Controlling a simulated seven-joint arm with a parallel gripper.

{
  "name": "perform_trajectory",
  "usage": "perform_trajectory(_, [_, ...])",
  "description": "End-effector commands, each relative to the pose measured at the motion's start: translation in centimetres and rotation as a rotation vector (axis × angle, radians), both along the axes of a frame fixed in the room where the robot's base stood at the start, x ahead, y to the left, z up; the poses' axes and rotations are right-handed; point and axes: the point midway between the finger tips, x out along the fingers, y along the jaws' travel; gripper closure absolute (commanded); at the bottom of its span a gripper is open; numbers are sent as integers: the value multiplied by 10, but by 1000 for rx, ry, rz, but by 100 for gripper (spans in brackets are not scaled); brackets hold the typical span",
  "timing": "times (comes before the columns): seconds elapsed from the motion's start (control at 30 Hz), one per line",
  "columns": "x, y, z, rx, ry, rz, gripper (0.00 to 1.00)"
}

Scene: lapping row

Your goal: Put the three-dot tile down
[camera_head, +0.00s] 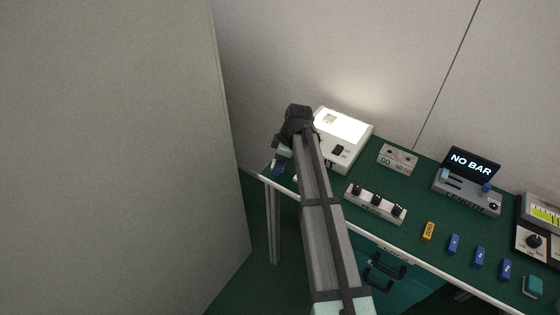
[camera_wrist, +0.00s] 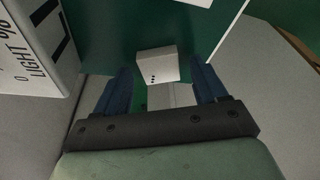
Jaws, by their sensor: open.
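The three-dot tile (camera_wrist: 157,66) is a small white block with dark dots at its lower left, in the wrist view. It appears to be on the green bench top (camera_wrist: 110,25). My gripper (camera_wrist: 160,72) is open, with one blue finger on each side of the tile and visible gaps between. A pale grey piece (camera_wrist: 172,96) shows just below the tile, between the fingers; I cannot tell what it is. In the head view my gripper (camera_head: 279,162) is at the bench's left end, and the tile cannot be made out there.
A white light box (camera_head: 343,128) stands close to my gripper's right; its lettered side (camera_wrist: 35,50) is at left in the wrist view. A knob block (camera_head: 375,203), a GO/NO GO block (camera_head: 397,158) and a NO BAR display (camera_head: 471,163) stand further right. The bench edge is close.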

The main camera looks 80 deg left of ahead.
Motion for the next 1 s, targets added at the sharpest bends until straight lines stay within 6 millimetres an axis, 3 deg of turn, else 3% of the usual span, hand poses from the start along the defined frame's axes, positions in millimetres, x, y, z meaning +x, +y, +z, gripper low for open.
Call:
perform_trajectory(0.6, [25,-10,95,2,0,-1,28])
perform_trajectory(0.8, [29,-12,112,1,0,0,28])
perform_trajectory(1.0, [30,-12,115,0,0,0,28])
